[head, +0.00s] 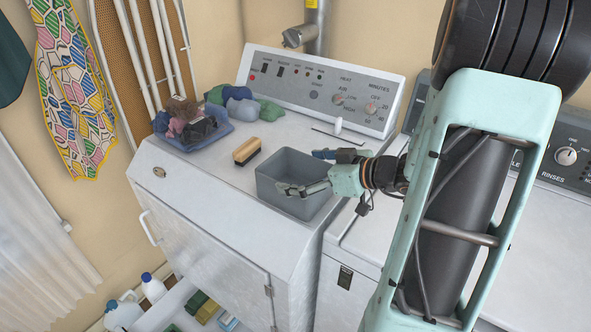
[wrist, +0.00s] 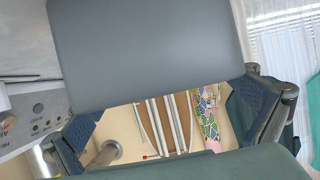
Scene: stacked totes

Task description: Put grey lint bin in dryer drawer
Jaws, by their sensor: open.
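The grey lint bin (head: 285,204) is an open rectangular tub upright on the white dryer top, near its front right edge. My gripper (head: 300,171) reaches in from the right with its fingers spread at the bin's right part. One finger overlaps the bin, the other is at its far side; contact cannot be told. In the wrist view a broad grey bin surface (wrist: 150,50) fills the upper middle, between and beyond the open fingers of my gripper (wrist: 170,100). A white dryer drawer (head: 165,306) is pulled out low at the dryer's left front, partly cut off by the frame.
A brush (head: 247,151) lies left of the bin. A blue tray (head: 185,146) of cloths and several rolled cloths are farther left. Bottles (head: 153,287) and small boxes (head: 207,311) are by the drawer. A washer is at right.

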